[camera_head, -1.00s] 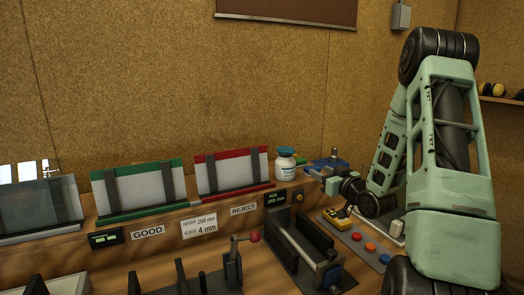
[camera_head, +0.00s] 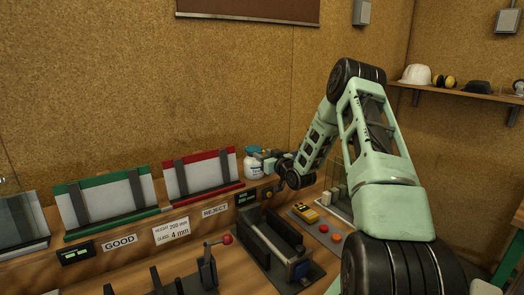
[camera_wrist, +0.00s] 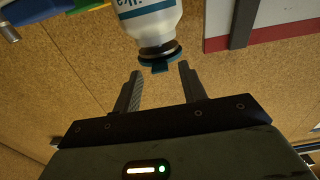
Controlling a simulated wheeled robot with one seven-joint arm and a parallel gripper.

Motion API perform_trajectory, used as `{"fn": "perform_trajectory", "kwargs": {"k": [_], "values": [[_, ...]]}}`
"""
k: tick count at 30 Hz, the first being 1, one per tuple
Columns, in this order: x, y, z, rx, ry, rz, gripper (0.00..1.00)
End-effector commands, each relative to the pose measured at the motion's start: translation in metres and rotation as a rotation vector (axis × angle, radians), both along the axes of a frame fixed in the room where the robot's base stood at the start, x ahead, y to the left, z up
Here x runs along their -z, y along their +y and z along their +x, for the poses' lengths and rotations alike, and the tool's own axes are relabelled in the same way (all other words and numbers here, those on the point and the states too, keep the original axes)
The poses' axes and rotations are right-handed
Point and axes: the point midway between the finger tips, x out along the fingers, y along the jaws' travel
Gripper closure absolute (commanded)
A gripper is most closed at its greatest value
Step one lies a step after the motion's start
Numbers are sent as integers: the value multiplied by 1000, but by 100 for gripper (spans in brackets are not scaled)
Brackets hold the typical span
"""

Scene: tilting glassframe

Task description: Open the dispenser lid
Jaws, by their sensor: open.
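The dispenser is a white bottle (camera_head: 253,167) with a blue lid, standing on the ledge just right of the red-framed panel in the head view. In the wrist view, its white body (camera_wrist: 150,20) is at the top edge and appears upside down. Its teal lid (camera_wrist: 159,60) with a small tab points toward my gripper (camera_wrist: 159,69). The lid looks closed. My gripper is open and empty, with the lid between or just beyond its fingertips; I cannot tell whether they touch. In the head view my gripper (camera_head: 271,161) is close to the bottle's right side.
The red-framed panel (camera_head: 203,173) stands left of the bottle, with a green-framed panel (camera_head: 108,202) further left. A yellow device (camera_head: 305,212) and several coloured buttons lie below my wrist. A clamp fixture (camera_head: 270,245) and a red-knobbed lever (camera_head: 227,240) stand in front.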

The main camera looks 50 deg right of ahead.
Motion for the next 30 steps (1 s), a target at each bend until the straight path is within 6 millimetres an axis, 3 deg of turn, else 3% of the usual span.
{"fn": "perform_trajectory", "kwargs": {"k": [6, 15, 20, 30], "values": [[0, -4, 16, 0, 1, 0, 58], [0, -4, 18, 0, 0, 0, 58], [0, -4, 18, 0, 0, 0, 100], [-5, -3, 18, -1, 19, 3, 100]]}}
